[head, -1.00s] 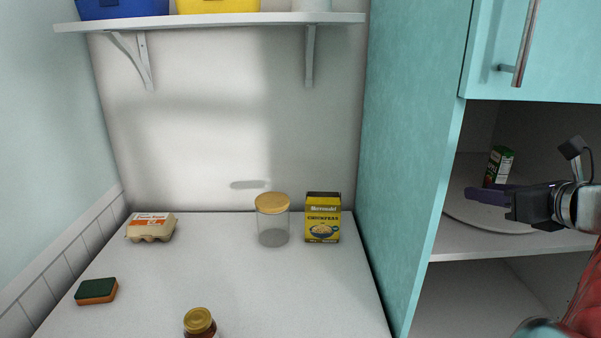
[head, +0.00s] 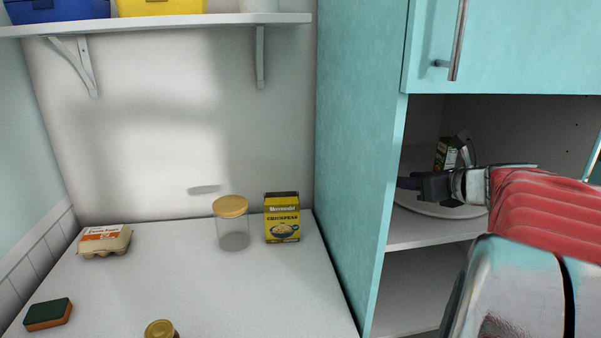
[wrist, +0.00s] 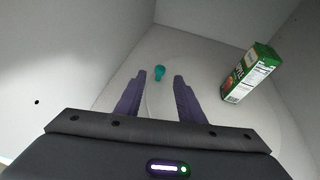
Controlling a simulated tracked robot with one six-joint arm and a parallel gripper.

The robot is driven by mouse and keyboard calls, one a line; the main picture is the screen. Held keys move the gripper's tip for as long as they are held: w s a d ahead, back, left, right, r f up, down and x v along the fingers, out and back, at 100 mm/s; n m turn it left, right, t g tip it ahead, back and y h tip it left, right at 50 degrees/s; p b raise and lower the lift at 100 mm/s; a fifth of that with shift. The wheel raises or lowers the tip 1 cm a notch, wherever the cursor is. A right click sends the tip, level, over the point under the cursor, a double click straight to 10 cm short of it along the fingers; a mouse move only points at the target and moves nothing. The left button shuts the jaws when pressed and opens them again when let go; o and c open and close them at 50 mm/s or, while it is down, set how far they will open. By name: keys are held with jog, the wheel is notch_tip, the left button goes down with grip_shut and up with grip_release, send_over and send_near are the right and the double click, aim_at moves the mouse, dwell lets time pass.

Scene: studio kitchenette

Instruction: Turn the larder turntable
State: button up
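The larder turntable (head: 450,211) is a pale round disc on the larder's upper shelf, partly hidden by my arm and gripper. It also shows in the wrist view (wrist: 205,80). A small teal peg (wrist: 160,72) stands near its rim. A green and white carton (wrist: 250,72) stands upright on the disc to the right; it also shows in the head view (head: 445,154). My gripper (wrist: 160,79) is open, its purple fingers apart, with the peg in line with the gap at the fingertips. I cannot tell whether either finger touches it. In the head view my gripper (head: 406,183) reaches over the disc's left side.
The teal larder side panel (head: 355,150) stands close left of my gripper. An upper cupboard door (head: 500,45) is above. The counter (head: 200,290) at left holds a glass jar (head: 232,230), a chickpeas box (head: 282,217), an egg carton (head: 104,240) and a sponge (head: 48,314).

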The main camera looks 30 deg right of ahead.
aim_at(398, 194)
jog(key=x, duration=0.4)
jog(key=shift+w+f, duration=0.2)
jog(key=shift+w, duration=0.15)
jog(key=shift+c, duration=0.4)
grip_shut()
jog(key=shift+s+d, duration=0.1)
jog(key=shift+d, duration=0.25)
jog(key=shift+a, duration=0.1)
